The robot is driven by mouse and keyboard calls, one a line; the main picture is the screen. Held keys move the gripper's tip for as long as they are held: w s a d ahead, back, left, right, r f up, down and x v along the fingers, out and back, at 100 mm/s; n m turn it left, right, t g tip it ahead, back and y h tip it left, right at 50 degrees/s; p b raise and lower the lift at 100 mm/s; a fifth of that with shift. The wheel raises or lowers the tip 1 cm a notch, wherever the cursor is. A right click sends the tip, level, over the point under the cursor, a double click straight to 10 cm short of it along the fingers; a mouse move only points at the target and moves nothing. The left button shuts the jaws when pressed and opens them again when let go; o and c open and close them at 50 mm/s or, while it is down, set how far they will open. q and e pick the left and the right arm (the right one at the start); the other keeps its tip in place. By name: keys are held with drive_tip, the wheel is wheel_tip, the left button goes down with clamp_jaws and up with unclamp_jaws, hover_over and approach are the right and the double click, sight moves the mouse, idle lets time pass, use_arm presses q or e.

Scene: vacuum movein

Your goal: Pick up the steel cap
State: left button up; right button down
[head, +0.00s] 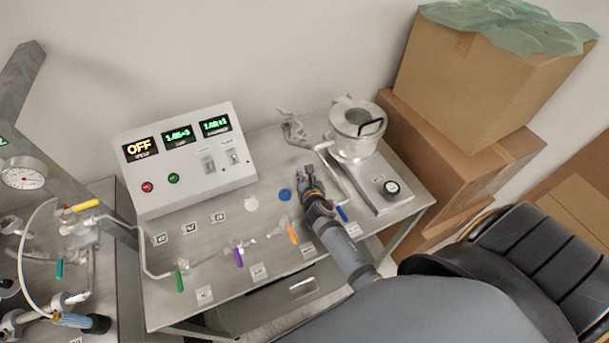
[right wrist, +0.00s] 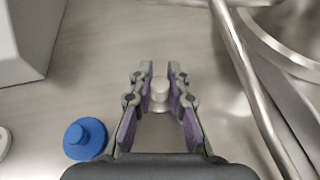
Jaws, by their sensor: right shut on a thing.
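The steel cap (right wrist: 159,90) is a small grey metal piece between the fingers of my right gripper in the right wrist view. My right gripper (head: 309,172) is shut on it, with a fingertip on each side. The steel table top shows just below and beyond the fingers. I cannot tell whether the cap touches the table. In the head view the gripper hides the cap. My left gripper is not in view.
A blue cap (head: 285,195) and a white cap (head: 251,204) lie left of my right gripper. A metal pot (head: 357,145) with a pipe stands to the right. A control box (head: 188,160) stands at the back left. Valves with coloured handles line the front.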

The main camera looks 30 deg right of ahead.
drive_tip(key=s+d+r, duration=0.4)
drive_tip(key=s+r, duration=0.8)
drive_tip(key=s, duration=0.1)
drive_tip(key=shift+s+r, duration=0.15)
drive_tip(key=shift+s, duration=0.1)
